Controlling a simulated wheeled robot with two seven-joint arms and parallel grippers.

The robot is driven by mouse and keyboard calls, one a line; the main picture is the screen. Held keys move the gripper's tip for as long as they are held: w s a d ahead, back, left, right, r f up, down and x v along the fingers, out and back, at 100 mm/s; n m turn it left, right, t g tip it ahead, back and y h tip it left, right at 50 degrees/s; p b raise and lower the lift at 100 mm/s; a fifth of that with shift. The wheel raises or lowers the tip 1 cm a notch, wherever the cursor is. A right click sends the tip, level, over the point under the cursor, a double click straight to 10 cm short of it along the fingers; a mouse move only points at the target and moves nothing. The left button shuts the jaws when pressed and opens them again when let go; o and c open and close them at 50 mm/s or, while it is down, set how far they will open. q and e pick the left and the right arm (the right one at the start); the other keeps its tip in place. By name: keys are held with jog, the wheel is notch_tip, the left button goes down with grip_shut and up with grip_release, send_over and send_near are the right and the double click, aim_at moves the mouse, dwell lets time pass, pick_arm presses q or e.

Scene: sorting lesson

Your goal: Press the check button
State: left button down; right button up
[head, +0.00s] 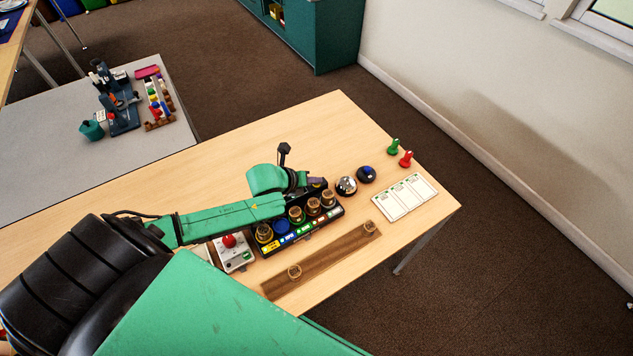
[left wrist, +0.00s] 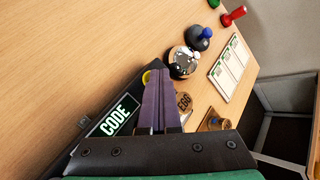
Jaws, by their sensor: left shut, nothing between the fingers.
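My left gripper (head: 318,182) is shut and empty, its purple fingers together over the far end of the black code rack (head: 300,236). In the left wrist view the shut fingers (left wrist: 160,88) point toward a small round yellow piece (left wrist: 146,77), partly hidden beside them; I cannot tell whether they touch it. The rack shows the word CODE. A grey box with a red knob (head: 229,241) stands at the rack's near end. A silver-and-black dome (head: 346,186) and a dark dome with a blue top (head: 367,174) stand just beyond the gripper. No check label is readable.
Several round wooden tokens stand on the rack. A brown wooden strip (head: 325,261) with two tokens lies in front. A white card (head: 404,197), a green peg (head: 393,147) and a red peg (head: 406,159) are at the right. The table's far side is clear.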

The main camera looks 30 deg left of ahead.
pick_arm(q)
jog(key=shift+r+p, duration=0.75)
jog(key=shift+r, duration=0.05)
notch_tip(320, 180, up, 5)
jog(key=p, duration=0.4)
jog(key=shift+p, duration=0.4)
